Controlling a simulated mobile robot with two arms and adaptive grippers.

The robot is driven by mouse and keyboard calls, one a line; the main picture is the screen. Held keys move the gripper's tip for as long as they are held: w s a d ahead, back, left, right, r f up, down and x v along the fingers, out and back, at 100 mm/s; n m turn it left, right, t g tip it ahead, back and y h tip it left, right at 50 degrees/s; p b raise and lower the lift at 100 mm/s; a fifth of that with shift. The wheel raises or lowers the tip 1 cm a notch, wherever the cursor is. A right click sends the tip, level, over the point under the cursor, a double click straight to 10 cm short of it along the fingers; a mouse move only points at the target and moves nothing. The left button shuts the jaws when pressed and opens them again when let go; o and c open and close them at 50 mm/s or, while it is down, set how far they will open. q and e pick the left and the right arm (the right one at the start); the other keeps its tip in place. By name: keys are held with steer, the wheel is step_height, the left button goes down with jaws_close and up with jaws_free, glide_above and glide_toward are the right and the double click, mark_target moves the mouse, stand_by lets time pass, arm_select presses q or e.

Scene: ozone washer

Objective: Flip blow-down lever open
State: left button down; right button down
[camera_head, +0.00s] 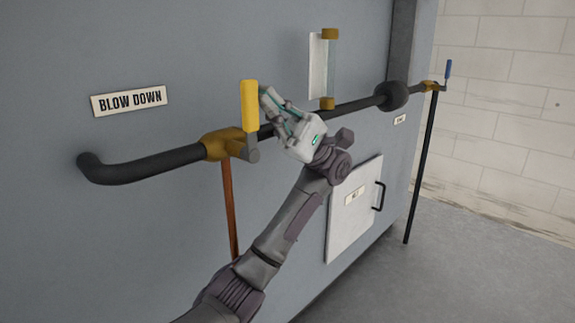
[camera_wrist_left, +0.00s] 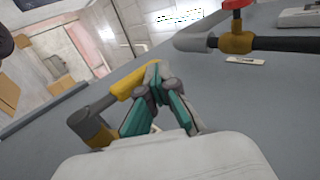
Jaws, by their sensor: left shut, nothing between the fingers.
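The blow-down lever (camera_head: 250,105) has a yellow handle that stands upright from a grey pivot beside a brass valve (camera_head: 222,144) on the dark pipe. A "BLOW DOWN" label (camera_head: 129,101) is on the wall above the pipe. My left gripper (camera_head: 266,92) is just right of the yellow handle, with its fingertips close to the upper part. In the left wrist view the fingers are shut together with nothing between them, and the yellow handle (camera_wrist_left: 137,83) lies right beside the fingertips. I cannot tell whether they touch. My right gripper is not in view.
The dark pipe (camera_head: 145,164) runs along the grey cabinet wall. A sight glass (camera_head: 328,70) stands behind my gripper. A blue-handled valve (camera_head: 448,70) is at the far right. A white hatch (camera_head: 345,222) with a black handle is below. A copper pipe (camera_head: 229,205) drops from the brass valve.

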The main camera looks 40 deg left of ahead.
arm_select(q)
steer(key=v, duration=1.2)
steer(key=shift+y, duration=0.3)
steer(key=shift+d, duration=0.1)
